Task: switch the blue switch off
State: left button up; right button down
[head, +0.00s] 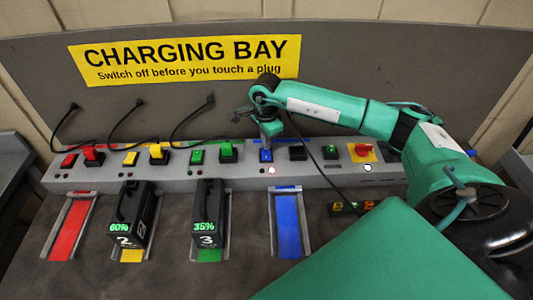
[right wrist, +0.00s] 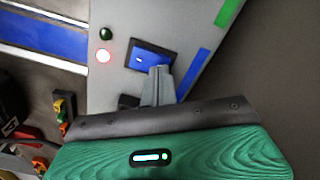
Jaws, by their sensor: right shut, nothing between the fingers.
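The blue switch (head: 265,156) sits on the grey console, behind the blue bay. In the right wrist view the blue switch (right wrist: 143,52) is a blue rocker in a dark frame. My right gripper (head: 270,143) is shut and empty, pointing down at the switch. In the right wrist view the closed fingertips (right wrist: 161,70) lie over the lower right part of the switch; I cannot tell whether they touch it. Beside the switch a red lamp (right wrist: 104,56) glows and a green lamp (right wrist: 106,34) is dark. My left gripper is out of view.
Red, yellow and green switches (head: 197,157) with plugs line the console to the left. A black socket (head: 298,153) is just right of the blue switch. Battery packs (head: 128,218) stand in the yellow and green bays. The blue bay (head: 287,222) is empty.

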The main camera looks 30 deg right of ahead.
jog(key=shift+f+b, duration=0.35)
jog(key=shift+f, duration=0.15)
jog(key=shift+r, duration=0.1)
jog(key=shift+r+p, duration=1.5)
jog(key=shift+r, duration=2)
jog(key=shift+f, duration=0.1)
